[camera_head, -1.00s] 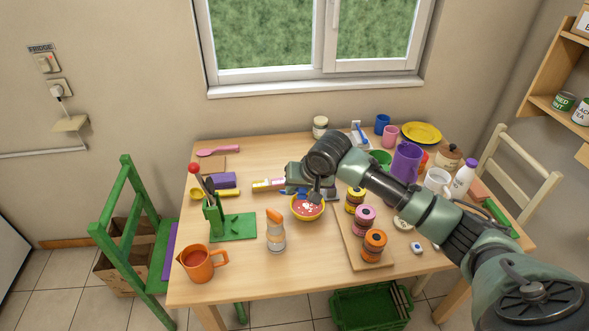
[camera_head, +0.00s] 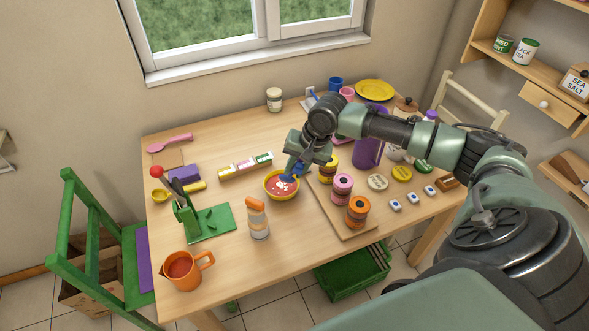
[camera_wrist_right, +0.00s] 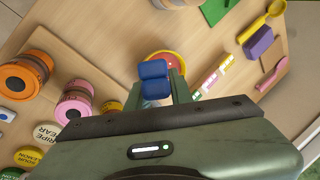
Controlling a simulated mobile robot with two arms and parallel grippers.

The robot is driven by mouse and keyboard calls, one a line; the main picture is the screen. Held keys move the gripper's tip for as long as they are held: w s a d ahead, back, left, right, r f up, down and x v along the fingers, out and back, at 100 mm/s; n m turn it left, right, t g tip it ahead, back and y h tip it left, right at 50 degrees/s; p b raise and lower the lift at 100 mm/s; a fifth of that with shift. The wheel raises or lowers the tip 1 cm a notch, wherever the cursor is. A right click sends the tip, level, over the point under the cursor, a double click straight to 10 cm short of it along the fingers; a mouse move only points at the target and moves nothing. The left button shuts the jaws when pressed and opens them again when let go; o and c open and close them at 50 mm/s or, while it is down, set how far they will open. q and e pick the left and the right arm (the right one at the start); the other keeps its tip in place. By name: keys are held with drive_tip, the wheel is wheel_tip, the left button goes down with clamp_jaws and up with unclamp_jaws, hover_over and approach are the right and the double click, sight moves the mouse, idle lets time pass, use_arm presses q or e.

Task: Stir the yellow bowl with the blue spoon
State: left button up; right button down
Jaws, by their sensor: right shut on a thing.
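The yellow bowl (camera_head: 268,193) stands on the table with red-pink contents and pale bits in it. My right gripper (camera_head: 297,168) is above the bowl's back right side, shut on the blue spoon (camera_head: 288,178). The blue spoon reaches down over the bowl; I cannot tell how deep its tip goes. In the right wrist view the blue spoon (camera_wrist_right: 154,80) sits between the fingers and hides part of the bowl (camera_wrist_right: 181,63) behind it. My left gripper is not in view.
An orange-capped shaker (camera_head: 258,218) stands in front of the bowl. A wooden board (camera_head: 340,222) with several colored jars lies to its right.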

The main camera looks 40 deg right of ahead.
sight(291, 176)
drive_tip(key=shift+f+b, duration=0.8)
drive_tip(key=shift+f, duration=0.15)
drive_tip(key=shift+w+f, duration=0.4)
drive_tip(key=shift+f, duration=0.1)
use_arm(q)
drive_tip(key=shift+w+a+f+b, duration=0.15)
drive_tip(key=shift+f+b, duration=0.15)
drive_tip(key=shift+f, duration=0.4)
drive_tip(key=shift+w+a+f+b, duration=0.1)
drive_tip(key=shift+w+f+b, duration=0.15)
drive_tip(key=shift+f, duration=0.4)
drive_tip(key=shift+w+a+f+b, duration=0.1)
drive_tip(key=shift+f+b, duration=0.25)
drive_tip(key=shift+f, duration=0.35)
use_arm(e)
drive_tip(key=shift+w+d+f, duration=0.2)
drive_tip(key=shift+w+f, duration=0.4)
drive_tip(key=shift+f, duration=0.25)
drive_tip(key=shift+w+d+f, duration=0.15)
drive_tip(key=shift+w+f, duration=0.45)
drive_tip(key=shift+f, duration=0.2)
